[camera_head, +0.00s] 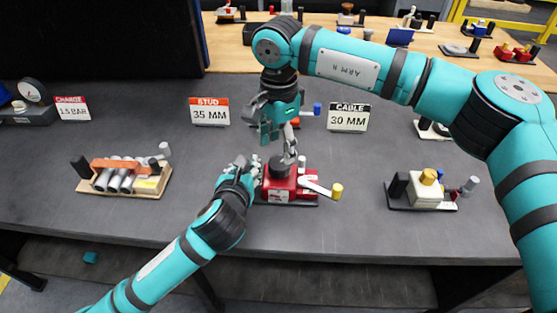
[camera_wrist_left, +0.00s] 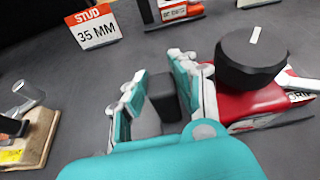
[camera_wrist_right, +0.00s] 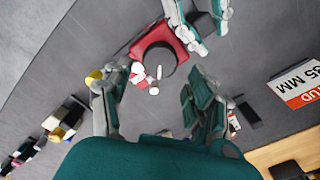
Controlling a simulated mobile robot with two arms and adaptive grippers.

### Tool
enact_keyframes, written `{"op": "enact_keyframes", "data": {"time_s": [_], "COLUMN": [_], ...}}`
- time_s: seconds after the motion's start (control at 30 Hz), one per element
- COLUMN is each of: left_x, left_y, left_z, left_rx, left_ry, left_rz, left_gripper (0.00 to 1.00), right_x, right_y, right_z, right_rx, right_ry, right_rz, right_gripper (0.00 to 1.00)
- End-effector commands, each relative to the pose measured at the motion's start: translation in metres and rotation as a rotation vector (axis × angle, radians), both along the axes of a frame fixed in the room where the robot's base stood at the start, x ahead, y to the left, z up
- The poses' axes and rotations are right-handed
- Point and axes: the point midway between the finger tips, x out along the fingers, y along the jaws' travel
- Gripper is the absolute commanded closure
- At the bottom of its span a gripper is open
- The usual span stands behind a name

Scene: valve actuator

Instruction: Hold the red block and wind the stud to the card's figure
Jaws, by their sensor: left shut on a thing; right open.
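The red block (camera_head: 276,190) stands on a dark base near the table's front edge. A round black knob with a white mark sits on top (camera_wrist_left: 252,56). A pale lever with a yellow end (camera_head: 337,190) reaches right from the block. My left gripper (camera_head: 245,175) is at the block's left side, shut on a black post (camera_wrist_left: 163,95) beside it. My right gripper (camera_head: 275,120) is open and empty, pointing down above the block; the block also shows beyond its fingers in the right wrist view (camera_wrist_right: 150,40). The stud card (camera_head: 209,111) reads 35 MM.
A cable card (camera_head: 348,117) reads 30 MM, and another (camera_head: 72,108) reads 3.5 BAR beside a gauge. A wooden tray with grey cylinders (camera_head: 124,178) lies left. A cream block unit (camera_head: 425,190) lies right. Another unit is partly hidden behind my right gripper. Bare table lies between them.

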Motion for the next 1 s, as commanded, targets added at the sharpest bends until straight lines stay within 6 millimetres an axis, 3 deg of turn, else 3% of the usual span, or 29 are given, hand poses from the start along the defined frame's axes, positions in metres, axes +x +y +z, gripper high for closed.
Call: {"op": "enact_keyframes", "data": {"time_s": [0.1, 0.3, 0.7, 1.0], "left_x": [-0.001, -0.001, -0.001, -0.001], "left_y": [-0.001, -0.001, -0.002, -0.002], "left_z": [-0.002, -0.002, -0.002, -0.002], "left_rx": [0.0, 0.0, -0.002, -0.002], "left_ry": [0.004, 0.005, 0.005, 0.005], "left_rz": [-0.002, -0.003, -0.004, -0.004], "left_gripper": [1.0, 1.0, 1.0, 1.0], "right_x": [0.0, 0.0, 0.001, 0.001], "right_y": [0.0, 0.0, 0.0, 0.0], "right_z": [-0.024, -0.049, -0.057, -0.056], "right_rx": [0.0, 0.0, 0.002, 0.002], "right_ry": [0.002, 0.001, -0.001, -0.001], "right_rz": [-0.001, -0.001, -0.001, -0.001], "right_gripper": [0.42, 0.42, 0.42, 0.79]}}
